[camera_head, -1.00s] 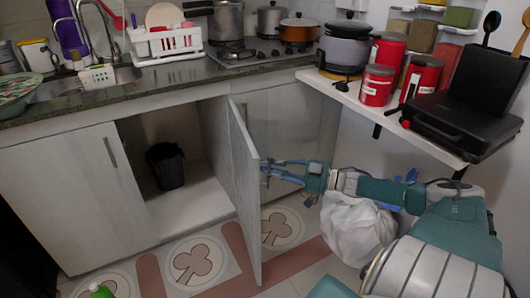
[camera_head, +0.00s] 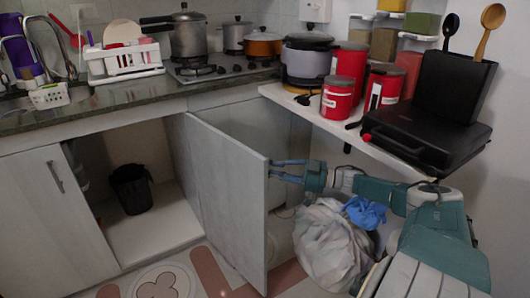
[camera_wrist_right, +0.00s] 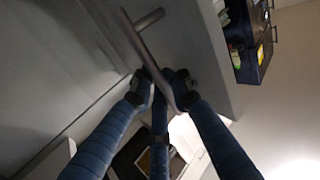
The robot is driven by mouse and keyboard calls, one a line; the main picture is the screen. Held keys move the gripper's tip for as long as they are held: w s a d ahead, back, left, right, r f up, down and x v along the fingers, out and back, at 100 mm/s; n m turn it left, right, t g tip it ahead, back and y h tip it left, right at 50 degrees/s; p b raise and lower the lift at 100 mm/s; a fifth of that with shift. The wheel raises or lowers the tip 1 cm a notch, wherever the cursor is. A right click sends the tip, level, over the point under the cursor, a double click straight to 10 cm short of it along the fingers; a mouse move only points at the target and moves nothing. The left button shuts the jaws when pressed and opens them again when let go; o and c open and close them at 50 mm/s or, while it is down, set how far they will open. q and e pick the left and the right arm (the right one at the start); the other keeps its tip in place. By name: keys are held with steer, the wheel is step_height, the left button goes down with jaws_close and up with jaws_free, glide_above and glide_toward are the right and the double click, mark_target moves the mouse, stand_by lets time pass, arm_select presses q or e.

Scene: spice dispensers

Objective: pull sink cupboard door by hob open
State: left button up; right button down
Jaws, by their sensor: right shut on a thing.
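The sink cupboard door by the hob (camera_head: 228,195) is a pale grey panel that stands swung out from its opening, inner face showing in the head view. The cupboard interior (camera_head: 160,215) is exposed to its left. My right gripper (camera_head: 274,171) is at the door's free edge. A bar handle (camera_wrist_right: 150,19) shows near that edge. My left gripper is not in view.
A dark bin (camera_head: 131,188) stands inside the cupboard. A white bag with a blue cloth (camera_head: 335,240) is right of the door, close to my right arm. A shelf (camera_head: 345,130) with red canisters and a black grill is above the arm. The hob (camera_head: 222,70) is on the counter.

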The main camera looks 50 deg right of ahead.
steer(key=shift+d+f, duration=0.15)
steer(key=shift+f, duration=0.05)
steer(key=c, duration=1.7)
jaws_free()
steer(key=shift+s+r, duration=0.1)
